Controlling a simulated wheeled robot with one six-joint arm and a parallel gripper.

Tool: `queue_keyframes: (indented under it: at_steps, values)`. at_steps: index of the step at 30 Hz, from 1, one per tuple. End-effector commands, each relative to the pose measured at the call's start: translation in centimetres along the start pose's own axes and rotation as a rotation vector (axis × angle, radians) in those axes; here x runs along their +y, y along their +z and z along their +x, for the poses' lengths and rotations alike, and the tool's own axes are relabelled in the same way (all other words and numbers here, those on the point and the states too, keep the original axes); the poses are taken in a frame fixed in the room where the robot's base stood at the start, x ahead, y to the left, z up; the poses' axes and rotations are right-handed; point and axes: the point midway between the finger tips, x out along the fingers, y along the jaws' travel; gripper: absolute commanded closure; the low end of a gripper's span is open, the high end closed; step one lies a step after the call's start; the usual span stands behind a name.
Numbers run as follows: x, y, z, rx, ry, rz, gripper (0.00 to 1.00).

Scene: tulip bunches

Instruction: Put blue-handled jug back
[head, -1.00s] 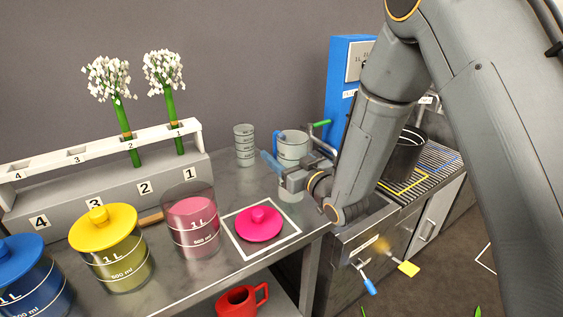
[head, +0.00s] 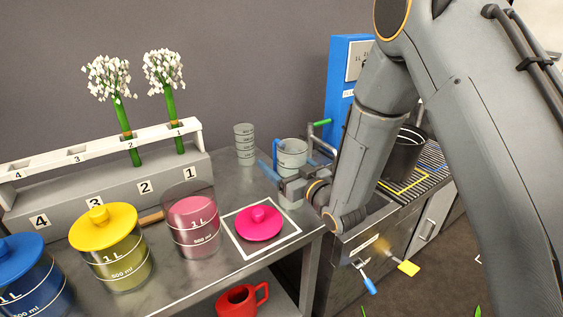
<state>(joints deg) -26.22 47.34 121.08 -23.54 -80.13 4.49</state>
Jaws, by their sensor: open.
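The blue-handled jug (head: 292,158) is a clear, marked measuring jug at the right end of the metal table, with its blue handle on its left side. It looks upright. My gripper (head: 277,174) is open at the jug's near side, with a blue finger showing to the left. The gripper hides the jug's middle. I cannot tell whether the fingers touch the jug, and its contact with the table is not clear.
A clear measuring beaker (head: 245,145) stands left of the jug. A pink lid (head: 259,222) lies inside a white square outline. Pink (head: 195,225) and yellow-lidded (head: 112,250) containers stand left. A flower rack (head: 100,180) is behind. A blue box (head: 347,85) stands behind right.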

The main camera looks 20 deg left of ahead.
Motion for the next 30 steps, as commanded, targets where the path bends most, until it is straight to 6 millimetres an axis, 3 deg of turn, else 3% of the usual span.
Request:
queue_keyframes:
  at_steps: [5,21,30]
  values:
    - [0.0,-0.4,-0.2,0.000,0.001,0.000,0.20]
    - [0.1,-0.2,-10.1,-0.001,0.002,0.000,0.20]
    - [0.0,-0.3,-12.0,0.000,0.000,0.000,0.20]
